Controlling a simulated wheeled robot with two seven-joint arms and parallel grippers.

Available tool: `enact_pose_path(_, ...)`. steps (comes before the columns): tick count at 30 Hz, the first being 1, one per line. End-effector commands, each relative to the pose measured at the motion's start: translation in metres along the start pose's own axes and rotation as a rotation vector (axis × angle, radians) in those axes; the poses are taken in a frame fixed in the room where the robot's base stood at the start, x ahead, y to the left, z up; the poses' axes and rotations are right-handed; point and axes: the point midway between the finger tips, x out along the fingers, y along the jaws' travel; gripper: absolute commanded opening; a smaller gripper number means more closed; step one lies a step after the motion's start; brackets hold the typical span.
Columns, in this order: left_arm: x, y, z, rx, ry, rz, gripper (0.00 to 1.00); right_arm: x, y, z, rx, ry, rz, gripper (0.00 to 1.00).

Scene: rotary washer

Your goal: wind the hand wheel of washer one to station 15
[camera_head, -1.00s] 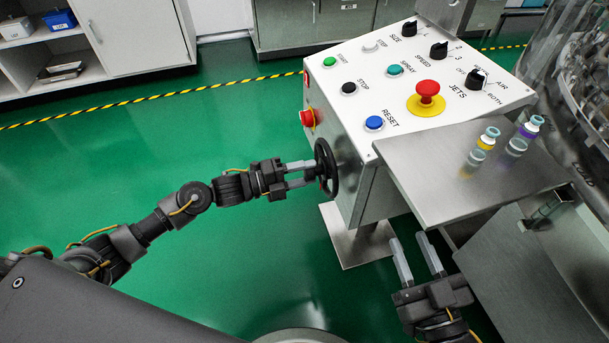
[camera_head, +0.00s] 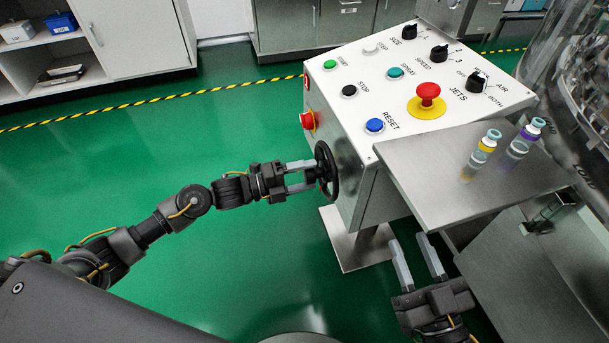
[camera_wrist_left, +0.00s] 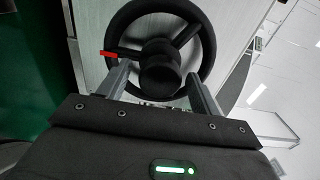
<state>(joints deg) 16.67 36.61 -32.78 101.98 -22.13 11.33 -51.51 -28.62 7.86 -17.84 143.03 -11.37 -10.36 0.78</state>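The black hand wheel (camera_head: 327,171) is on the left side of the control cabinet (camera_head: 352,190). In the left wrist view the wheel (camera_wrist_left: 203,30) shows its rim, spokes, round hub and a red marker (camera_wrist_left: 122,54) at the left. My left gripper (camera_head: 314,176) is at the wheel. Its two fingers (camera_wrist_left: 160,82) are apart, one on each side of the hub, with gaps to it; whether they touch the spokes I cannot tell. My right gripper (camera_head: 405,237) is open and empty below the steel shelf. No station number is readable.
The sloping panel carries several buttons and knobs, with a red emergency stop (camera_head: 428,92). Two vials (camera_head: 484,150) (camera_head: 524,139) stand on the steel shelf (camera_head: 430,190). A clear drum (camera_head: 575,70) is at the right. Green floor (camera_head: 200,140) is free at the left.

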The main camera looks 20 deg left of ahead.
Motion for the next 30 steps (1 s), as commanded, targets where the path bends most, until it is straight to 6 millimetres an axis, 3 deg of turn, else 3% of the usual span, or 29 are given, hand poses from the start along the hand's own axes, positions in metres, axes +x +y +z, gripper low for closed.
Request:
enact_pose_path(8,-0.014,0.001,0.000,-0.001,-0.001,0.004,0.64,0.000,0.001,0.002,0.000,-0.021,0.004,0.36)
enact_pose_path(21,-0.094,0.001,0.000,-0.001,-0.001,0.003,0.64,-0.005,0.015,0.028,-0.003,-0.180,0.045,0.36)
enact_pose_path(30,-0.109,0.000,0.000,0.000,0.001,0.000,0.64,-0.006,0.017,0.032,-0.002,-0.205,0.051,0.36)
